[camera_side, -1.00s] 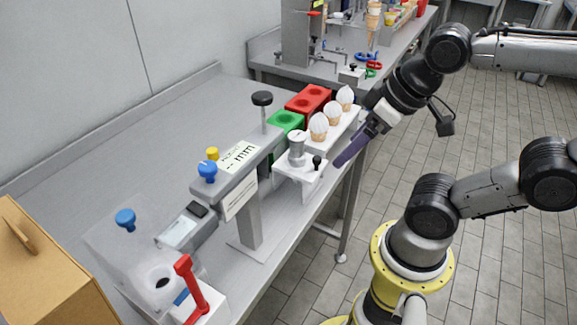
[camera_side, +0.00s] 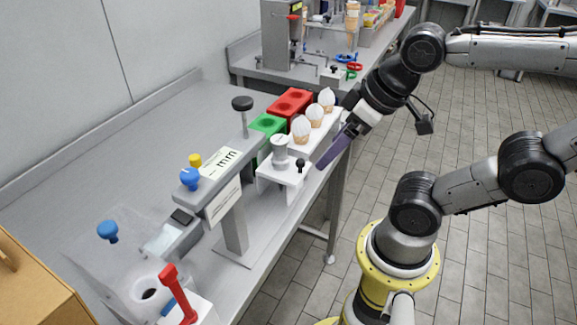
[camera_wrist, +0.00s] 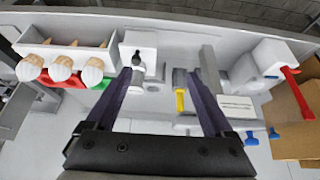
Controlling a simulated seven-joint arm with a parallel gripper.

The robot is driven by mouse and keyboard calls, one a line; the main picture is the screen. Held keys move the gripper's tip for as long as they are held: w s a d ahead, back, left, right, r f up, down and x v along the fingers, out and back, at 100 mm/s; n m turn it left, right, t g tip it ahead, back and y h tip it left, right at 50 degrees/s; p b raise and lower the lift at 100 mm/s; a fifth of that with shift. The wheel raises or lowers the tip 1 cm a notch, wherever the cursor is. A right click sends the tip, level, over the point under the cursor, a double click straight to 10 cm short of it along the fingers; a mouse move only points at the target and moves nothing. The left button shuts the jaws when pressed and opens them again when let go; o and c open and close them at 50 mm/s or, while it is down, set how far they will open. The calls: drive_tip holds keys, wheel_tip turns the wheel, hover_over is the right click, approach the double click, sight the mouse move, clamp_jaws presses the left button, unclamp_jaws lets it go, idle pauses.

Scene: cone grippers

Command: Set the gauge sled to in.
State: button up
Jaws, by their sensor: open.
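A white bracket-like block with a short pale cylinder and a black knob, which looks like the gauge sled (camera_side: 284,174), sits at the bench's front edge, left of my gripper. It also shows in the wrist view as a white block (camera_wrist: 139,41), its black knob near the left fingertip. The grey gauge post (camera_side: 234,228) with its "mm" display plate (camera_side: 220,163) stands to its left, apart from it. My gripper (camera_side: 323,163) has purple fingers and points down and left beside the block. In the wrist view my gripper (camera_wrist: 168,70) is open with nothing between its fingers. No in mark is readable.
White-topped cones (camera_side: 301,130) stand in a white rack behind the block, beside red (camera_side: 289,103) and green (camera_side: 267,123) holders. A red lever (camera_side: 175,290) and a cardboard box (camera_side: 35,290) are at the near left.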

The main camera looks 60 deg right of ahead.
sight(301, 161)
drive_tip(key=c, duration=0.4)
drive_tip(key=shift+s+m, duration=0.1)
drive_tip(key=shift+m, duration=0.5)
drive_tip(key=shift+c, duration=0.5)
drive_tip(key=shift+w+r+m+g+h, duration=1.4)
drive_tip(key=shift+w+m, duration=1.15)
drive_tip(key=shift+m, duration=1.35)
drive_tip(key=x, duration=0.8)
drive_tip(key=d+x, duration=0.1)
drive_tip(key=x, duration=0.4)
drive_tip(key=shift+w+d+r, duration=0.1)
drive_tip(key=shift+w+d, duration=0.05)
drive_tip(key=shift+w, duration=0.1)
clamp_jaws()
